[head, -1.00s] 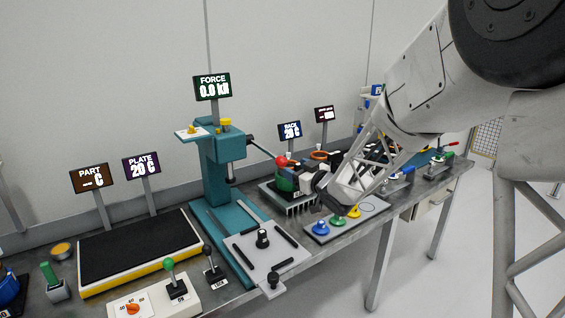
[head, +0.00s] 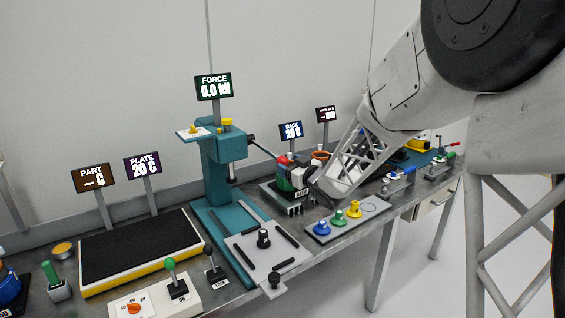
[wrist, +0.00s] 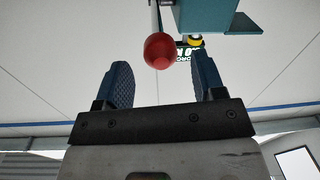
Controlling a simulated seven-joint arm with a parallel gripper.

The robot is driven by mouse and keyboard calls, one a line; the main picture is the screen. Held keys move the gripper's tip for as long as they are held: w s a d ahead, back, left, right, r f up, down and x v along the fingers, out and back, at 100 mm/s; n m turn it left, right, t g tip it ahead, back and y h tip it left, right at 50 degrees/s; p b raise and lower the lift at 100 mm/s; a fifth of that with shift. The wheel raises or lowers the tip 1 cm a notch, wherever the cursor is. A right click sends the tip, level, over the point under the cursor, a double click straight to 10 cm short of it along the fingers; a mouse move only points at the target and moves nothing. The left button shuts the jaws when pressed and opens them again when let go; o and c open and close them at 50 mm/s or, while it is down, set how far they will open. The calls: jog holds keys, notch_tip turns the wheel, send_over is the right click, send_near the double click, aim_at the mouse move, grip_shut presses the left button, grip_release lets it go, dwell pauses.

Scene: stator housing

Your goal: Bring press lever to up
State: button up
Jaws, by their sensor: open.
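The teal press (head: 222,160) stands at the middle of the bench. Its press lever (head: 264,149) is a dark rod sloping down to the right, ending in a red ball knob (head: 282,160). My gripper (head: 291,168) is just right of the knob, its fingers small and hard to make out there. In the wrist view the red knob (wrist: 161,51) lies between and beyond the tips of my open gripper (wrist: 163,80). Both dark blue fingers are apart, with nothing held. Whether a finger touches the knob I cannot tell; a gap shows on each side.
A rack with parts (head: 275,192) stands under my gripper. A grey panel (head: 335,225) with blue, green and yellow knobs is in front. Free air surrounds the knob above.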

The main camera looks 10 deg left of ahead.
jog(key=shift+x, duration=2)
grip_shut()
